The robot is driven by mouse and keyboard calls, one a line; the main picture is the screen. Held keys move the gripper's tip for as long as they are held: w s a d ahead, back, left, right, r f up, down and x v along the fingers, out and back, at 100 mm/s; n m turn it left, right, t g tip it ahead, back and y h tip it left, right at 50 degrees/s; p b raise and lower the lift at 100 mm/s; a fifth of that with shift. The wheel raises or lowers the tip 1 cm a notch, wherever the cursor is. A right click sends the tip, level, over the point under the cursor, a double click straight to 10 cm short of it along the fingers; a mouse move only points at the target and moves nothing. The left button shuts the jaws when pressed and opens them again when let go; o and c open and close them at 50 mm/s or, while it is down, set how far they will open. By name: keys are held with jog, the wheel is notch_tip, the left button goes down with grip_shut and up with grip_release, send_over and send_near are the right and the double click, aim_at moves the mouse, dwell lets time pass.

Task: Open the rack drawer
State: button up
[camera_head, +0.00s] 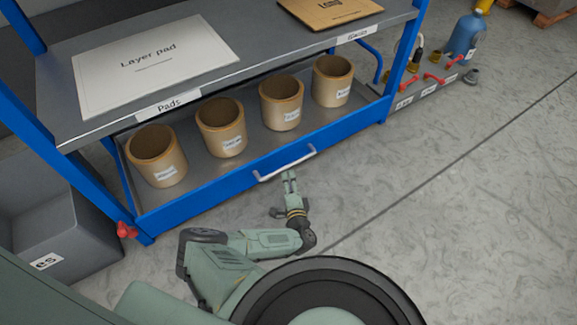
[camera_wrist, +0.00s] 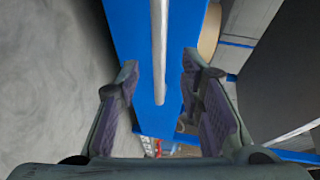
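The rack drawer (camera_head: 215,188) is a grey tray with a blue front, low in the blue-framed rack. Its front looks about level with the rack's front posts. A pale bar handle (camera_head: 269,176) is fixed across the drawer front. My gripper (camera_head: 290,178) is at the middle of the handle, pointing at the drawer front. In the wrist view, my gripper (camera_wrist: 161,80) is open, with one finger on each side of the handle (camera_wrist: 158,45). Gaps show between the bar and both fingers. The blue drawer front (camera_wrist: 128,30) lies behind the bar.
Several tan pots (camera_head: 222,140) stand in the drawer. Above is a grey shelf (camera_head: 250,50) with a layer pad (camera_head: 155,75) and a brown board (camera_head: 330,8). A grey bin (camera_head: 50,215) stands at left. A red part (camera_head: 126,230) sits by the left post.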

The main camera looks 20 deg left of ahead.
aim_at(286, 167)
jog(key=b+x, duration=0.1)
jog(key=x, duration=0.6)
jog(key=shift+w+a+f+b, duration=0.1)
jog(key=shift+w+b, duration=0.25)
jog(key=shift+b, duration=0.05)
jog(key=shift+c, duration=0.2)
grip_shut()
